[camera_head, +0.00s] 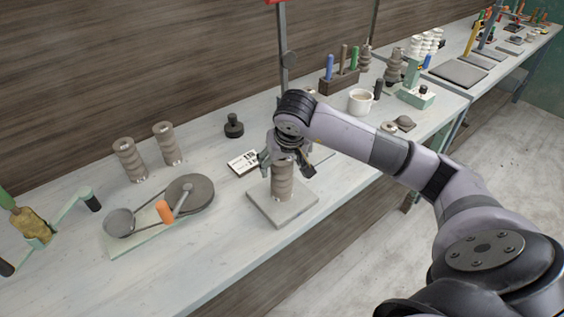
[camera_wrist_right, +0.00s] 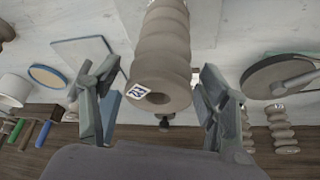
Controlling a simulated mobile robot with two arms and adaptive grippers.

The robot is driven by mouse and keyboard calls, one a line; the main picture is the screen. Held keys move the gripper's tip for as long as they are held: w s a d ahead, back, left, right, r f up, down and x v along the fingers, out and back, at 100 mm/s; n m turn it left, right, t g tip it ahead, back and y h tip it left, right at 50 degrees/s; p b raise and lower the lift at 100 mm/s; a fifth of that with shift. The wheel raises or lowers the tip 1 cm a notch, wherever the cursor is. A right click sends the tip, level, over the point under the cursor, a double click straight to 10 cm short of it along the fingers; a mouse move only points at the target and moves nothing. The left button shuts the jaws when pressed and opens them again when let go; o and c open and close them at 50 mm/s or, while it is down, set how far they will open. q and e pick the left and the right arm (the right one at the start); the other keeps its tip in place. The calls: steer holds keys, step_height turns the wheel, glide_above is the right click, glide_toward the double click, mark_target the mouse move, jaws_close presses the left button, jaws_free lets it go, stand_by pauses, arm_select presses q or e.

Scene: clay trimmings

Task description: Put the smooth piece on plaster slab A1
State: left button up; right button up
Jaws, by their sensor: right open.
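A tall ribbed clay piece (camera_head: 283,184) stands upright on a pale square slab (camera_head: 265,214) near the table's front; no slab marking is readable. My right gripper (camera_head: 288,164) is open around its upper part. In the right wrist view the piece (camera_wrist_right: 165,50) lies between the spread fingers (camera_wrist_right: 155,105), with gaps on both sides. A small label with unclear writing sticks to its hollow end. Two more ribbed pieces (camera_head: 128,158) (camera_head: 167,144) stand at the left. I cannot pick out a clearly smooth piece. My left gripper is not in view.
A turntable device with an orange-handled crank (camera_head: 166,212) stands left of the slab. A printed card (camera_head: 243,162) and a dark knob (camera_head: 234,126) lie behind. A cream mug (camera_head: 361,102) and tool block (camera_head: 340,82) stand right.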

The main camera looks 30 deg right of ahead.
steer(key=shift+r, duration=0.25)
steer(key=b+v, duration=0.1)
steer(key=v, duration=1)
steer(key=shift+s+r, duration=0.25)
steer(key=shift+r, duration=0.1)
